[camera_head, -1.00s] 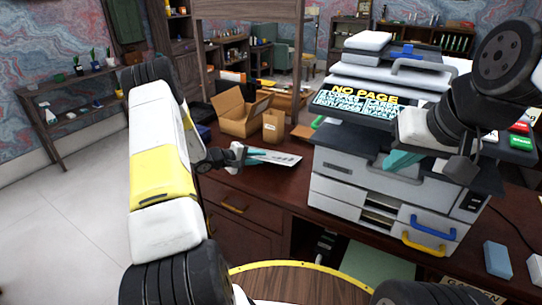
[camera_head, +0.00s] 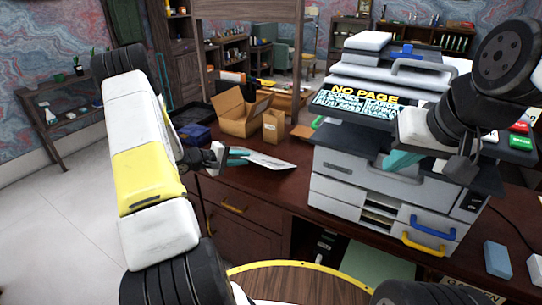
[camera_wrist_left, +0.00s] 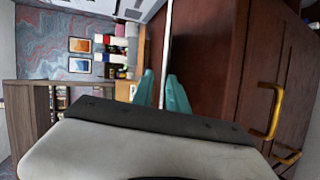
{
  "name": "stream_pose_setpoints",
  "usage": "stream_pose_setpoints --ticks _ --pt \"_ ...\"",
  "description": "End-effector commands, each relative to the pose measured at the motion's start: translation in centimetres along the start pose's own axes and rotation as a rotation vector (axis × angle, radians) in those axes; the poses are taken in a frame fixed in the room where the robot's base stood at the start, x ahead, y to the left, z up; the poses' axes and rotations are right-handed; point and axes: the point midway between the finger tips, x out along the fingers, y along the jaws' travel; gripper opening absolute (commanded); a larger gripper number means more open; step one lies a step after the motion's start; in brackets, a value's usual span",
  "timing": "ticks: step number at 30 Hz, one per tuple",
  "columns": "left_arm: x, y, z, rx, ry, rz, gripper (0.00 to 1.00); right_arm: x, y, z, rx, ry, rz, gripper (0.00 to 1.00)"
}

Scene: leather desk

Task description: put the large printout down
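The large printout (camera_head: 268,161) is a white sheet at the desk's left end, just left of the printer, and looks flat and level. It also shows edge-on as a thin white line in the left wrist view (camera_wrist_left: 167,50). My left gripper (camera_head: 238,157) is at the sheet's left edge. Its two teal fingers stand apart, with the edge of the sheet between them in the left wrist view (camera_wrist_left: 161,90) and a gap visible beside it. My right gripper (camera_head: 402,161) hangs in front of the printer; its teal fingertips overlap, and nothing is seen in them.
Behind the sheet are an open cardboard box (camera_head: 238,115) and a brown paper bag (camera_head: 273,127). A dark blue item (camera_head: 194,134) lies at the desk's left end. Drawers (camera_head: 233,208) are below the desk edge.

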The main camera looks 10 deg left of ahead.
Motion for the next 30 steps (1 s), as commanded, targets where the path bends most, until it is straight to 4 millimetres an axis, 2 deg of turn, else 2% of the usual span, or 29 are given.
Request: stream_pose_setpoints --ticks 11,22,27,30 --pt "-0.4 0.2 0.0 0.001 0.0 0.001 0.19 0.0 0.0 0.0 0.0 0.0 0.0 0.0" --pt "-4.7 4.9 -0.1 0.003 0.003 0.002 0.19 0.0 0.0 0.0 0.0 0.0 0.0 0.0" --pt "-5.4 5.8 0.1 0.002 -0.002 0.0 0.19 0.0 0.0 0.0 0.0 0.0 0.0 0.0" --pt "-5.4 7.0 1.1 0.021 -0.029 -0.011 0.19 0.0 0.0 0.0 0.0 0.0 0.0 0.0"
